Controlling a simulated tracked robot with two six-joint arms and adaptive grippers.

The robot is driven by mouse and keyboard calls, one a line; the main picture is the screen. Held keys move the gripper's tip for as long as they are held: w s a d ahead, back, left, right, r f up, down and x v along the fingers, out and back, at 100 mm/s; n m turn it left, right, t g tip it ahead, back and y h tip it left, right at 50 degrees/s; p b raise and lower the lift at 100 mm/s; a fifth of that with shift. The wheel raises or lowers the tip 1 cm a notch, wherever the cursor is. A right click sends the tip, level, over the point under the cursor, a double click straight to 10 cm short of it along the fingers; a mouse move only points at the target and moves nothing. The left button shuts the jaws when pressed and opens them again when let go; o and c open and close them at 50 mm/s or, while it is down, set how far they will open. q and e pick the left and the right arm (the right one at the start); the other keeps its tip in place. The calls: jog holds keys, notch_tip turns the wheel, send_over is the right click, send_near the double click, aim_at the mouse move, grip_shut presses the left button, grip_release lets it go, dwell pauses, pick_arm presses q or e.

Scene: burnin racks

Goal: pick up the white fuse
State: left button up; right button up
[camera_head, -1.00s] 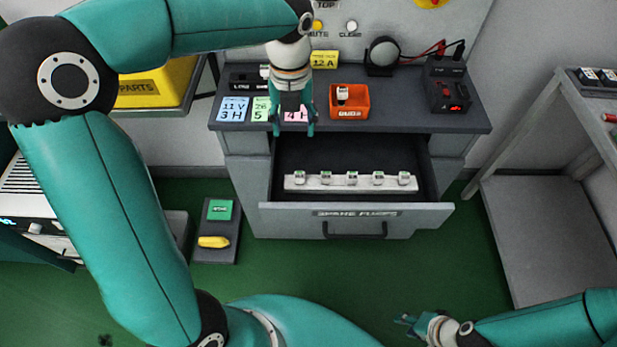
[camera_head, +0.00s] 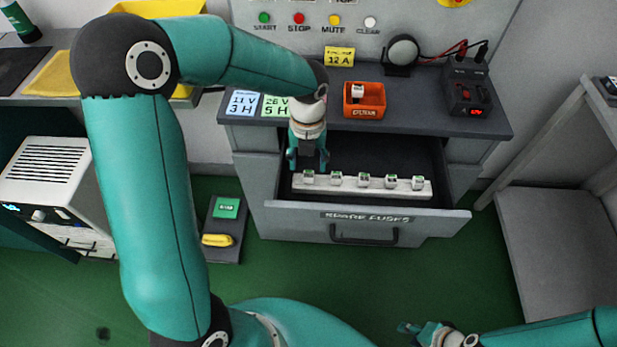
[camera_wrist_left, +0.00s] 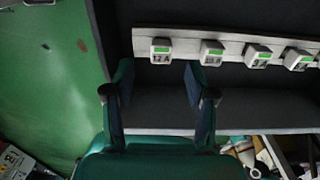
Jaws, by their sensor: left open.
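Several white fuses with green tops stand in a row on a white strip (camera_head: 350,186) inside the open drawer. The leftmost white fuse (camera_head: 308,177) reads 12 A in the left wrist view (camera_wrist_left: 161,52). My left gripper (camera_head: 308,164) is open and empty, pointing down over the drawer's left end. In the left wrist view its fingertips (camera_wrist_left: 158,78) lie either side of the line to the 12 A fuse, apart from it. Another white fuse (camera_head: 357,91) sits in the orange bin (camera_head: 364,112). My right gripper (camera_head: 408,328) is low at the front, its opening unclear.
The drawer front (camera_head: 365,222) reads SPARE FUSES. A yellow 12 A sign (camera_head: 339,56) stands on the worktop, with a black power unit (camera_head: 470,90) to the right. A grey shelf cart (camera_head: 560,235) stands at the right. A yellow object (camera_head: 217,240) lies on a floor pad.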

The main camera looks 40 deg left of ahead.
aim_at(309, 174)
pick_arm(q)
jog(key=shift+f, duration=2.65)
jog(key=shift+w, duration=0.1)
jog(key=c, duration=1)
jog(key=shift+r, duration=0.2)
notch_tip(309, 174, up, 20)
jog(key=shift+d+f+p, duration=0.1)
jog(key=shift+p, duration=0.7)
jog(key=shift+f, duration=0.1)
